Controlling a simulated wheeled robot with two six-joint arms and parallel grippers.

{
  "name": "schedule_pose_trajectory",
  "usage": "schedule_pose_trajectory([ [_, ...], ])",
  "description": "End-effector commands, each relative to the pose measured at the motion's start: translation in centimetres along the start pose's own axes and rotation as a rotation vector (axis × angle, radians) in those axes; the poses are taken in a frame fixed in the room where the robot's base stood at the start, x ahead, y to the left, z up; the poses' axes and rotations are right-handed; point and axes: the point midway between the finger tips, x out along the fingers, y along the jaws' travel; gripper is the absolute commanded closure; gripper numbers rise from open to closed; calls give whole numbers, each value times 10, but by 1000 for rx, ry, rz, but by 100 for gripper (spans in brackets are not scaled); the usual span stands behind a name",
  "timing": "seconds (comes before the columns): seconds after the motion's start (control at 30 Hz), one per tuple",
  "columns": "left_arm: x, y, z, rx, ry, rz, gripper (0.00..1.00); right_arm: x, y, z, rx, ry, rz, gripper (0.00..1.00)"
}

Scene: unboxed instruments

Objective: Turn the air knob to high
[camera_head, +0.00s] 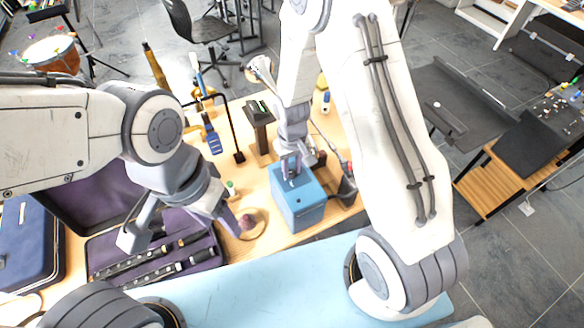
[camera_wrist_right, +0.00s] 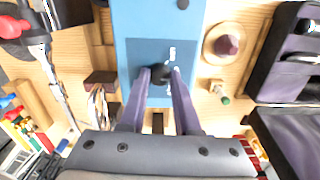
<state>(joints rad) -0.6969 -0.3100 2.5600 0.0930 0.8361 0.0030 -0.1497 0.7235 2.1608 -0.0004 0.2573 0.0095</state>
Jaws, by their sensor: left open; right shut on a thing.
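A blue box (camera_head: 300,208) stands on the wooden table in the head view. In the right wrist view the blue box (camera_wrist_right: 160,22) has a darker panel with a black knob (camera_wrist_right: 160,74) and small white markings. My right gripper (camera_head: 291,172) is above the box. In the wrist view my right gripper (camera_wrist_right: 160,77) has its two fingers shut on the knob, one on each side. The knob's pointing direction and the markings are too small to read. My left gripper (camera_head: 233,224) is open, low over the table left of the box, largely seen from its side.
A wooden disc (camera_wrist_right: 211,52) with a dark purple piece lies beside the box, close to my left gripper. An open purple-lined case (camera_head: 205,258) with dark instruments is at the left. A dark stand (camera_head: 261,130) is behind the box. Tools crowd the back.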

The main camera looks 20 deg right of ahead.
Motion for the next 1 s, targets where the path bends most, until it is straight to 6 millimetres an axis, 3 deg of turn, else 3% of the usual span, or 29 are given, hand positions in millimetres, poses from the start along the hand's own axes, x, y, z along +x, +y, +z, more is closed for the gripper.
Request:
schedule_pose_trajectory([
  [1.0, 11, -1, 1, 1, 0, 0, 44, -1, 0, -1, 833, 1, -1, 100],
])
